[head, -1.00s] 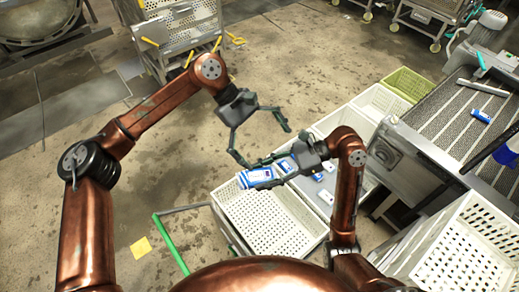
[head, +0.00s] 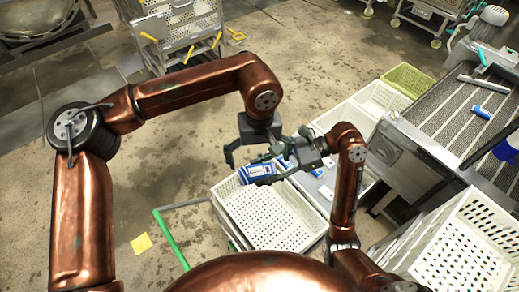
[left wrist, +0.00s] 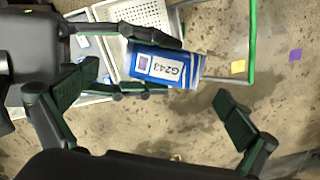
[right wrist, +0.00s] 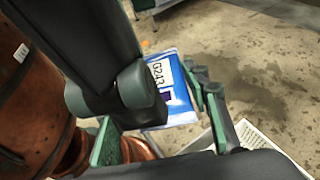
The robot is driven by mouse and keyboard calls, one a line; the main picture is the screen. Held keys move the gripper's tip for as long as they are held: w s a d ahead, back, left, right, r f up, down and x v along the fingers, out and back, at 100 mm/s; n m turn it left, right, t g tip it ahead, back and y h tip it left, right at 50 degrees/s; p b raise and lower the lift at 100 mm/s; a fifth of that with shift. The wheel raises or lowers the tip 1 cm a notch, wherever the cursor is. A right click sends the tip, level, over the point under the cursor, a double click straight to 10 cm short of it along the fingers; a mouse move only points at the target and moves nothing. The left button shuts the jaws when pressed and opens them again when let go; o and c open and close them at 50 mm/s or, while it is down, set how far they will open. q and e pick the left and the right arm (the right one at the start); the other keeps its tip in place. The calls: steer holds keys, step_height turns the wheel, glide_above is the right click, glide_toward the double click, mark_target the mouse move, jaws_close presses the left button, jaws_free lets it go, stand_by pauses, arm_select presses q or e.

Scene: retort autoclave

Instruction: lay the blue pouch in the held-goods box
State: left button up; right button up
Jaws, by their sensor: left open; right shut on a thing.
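The blue pouch (head: 257,173) has a white label reading G243, which shows in the left wrist view (left wrist: 165,67) and the right wrist view (right wrist: 172,88). My right gripper (head: 283,163) is shut on one end of it and holds it above the near white perforated crate (head: 250,218), over its far edge. My left gripper (head: 256,156) is open and empty, close to the pouch and the right gripper. Its fingers (left wrist: 163,112) stand apart with the pouch in view beyond them. I cannot tell which crate is the held-goods box.
The near crate looks empty. A second crate (head: 325,208) beside it holds white-and-blue packs, partly hidden by my right arm. A further white crate (head: 380,98) and a green one (head: 409,79) follow. A conveyor (head: 440,115) carries a blue pack (head: 481,112). A green frame (head: 170,241) stands left.

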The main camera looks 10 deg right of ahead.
mark_target(259, 171)
arm_select(q)
steer(key=shift+f, duration=2.75)
